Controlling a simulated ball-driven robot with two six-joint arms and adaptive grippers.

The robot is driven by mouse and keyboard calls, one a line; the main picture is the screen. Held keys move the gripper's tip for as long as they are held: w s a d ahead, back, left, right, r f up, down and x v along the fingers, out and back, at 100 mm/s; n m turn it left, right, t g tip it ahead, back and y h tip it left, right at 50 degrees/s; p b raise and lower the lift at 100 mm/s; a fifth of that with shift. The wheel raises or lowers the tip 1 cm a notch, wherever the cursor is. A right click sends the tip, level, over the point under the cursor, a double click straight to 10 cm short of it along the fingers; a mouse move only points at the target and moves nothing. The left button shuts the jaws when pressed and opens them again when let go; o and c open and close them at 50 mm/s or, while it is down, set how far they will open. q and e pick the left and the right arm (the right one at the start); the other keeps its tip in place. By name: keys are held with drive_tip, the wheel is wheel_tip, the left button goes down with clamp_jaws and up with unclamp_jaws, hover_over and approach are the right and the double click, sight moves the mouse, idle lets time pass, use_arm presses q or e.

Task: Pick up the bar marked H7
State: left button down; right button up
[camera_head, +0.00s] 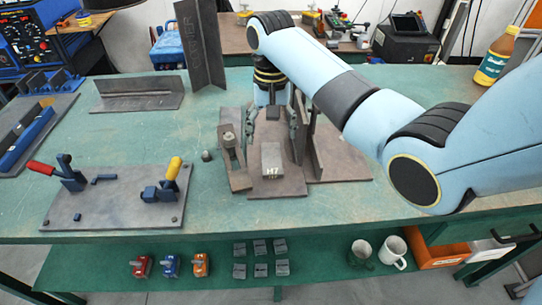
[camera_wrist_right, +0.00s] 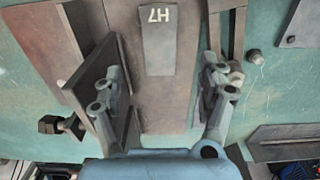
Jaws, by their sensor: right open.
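The bar marked H7 (camera_head: 271,160) is a grey block lying on a brown steel plate (camera_head: 290,191) in the middle of the green bench. Its H7 mark is on the end towards the front in the head view. The bar also shows at the top middle of the right wrist view (camera_wrist_right: 158,45), with the mark upside down. My right gripper (camera_head: 272,118) is open just behind the bar. In the wrist view its fingers (camera_wrist_right: 163,75) are spread wide on either side, with nothing between their lower parts. My left gripper is not in view.
An upright plate (camera_head: 316,150) stands close right of the bar, and a clamp block (camera_head: 233,165) stands close left. A plate with red and yellow handled clamps (camera_head: 115,204) lies front left. Angle pieces (camera_head: 140,97) stand at the back left. Bare bench lies between these.

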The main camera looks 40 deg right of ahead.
sight(271, 157)
wheel_tip(271, 157, down, 8)
drive_tip(key=shift+r+b, duration=0.1)
drive_tip(key=shift+b, duration=0.3)
drive_tip(key=shift+w, duration=0.1)
clamp_jaws()
idle(0.3)
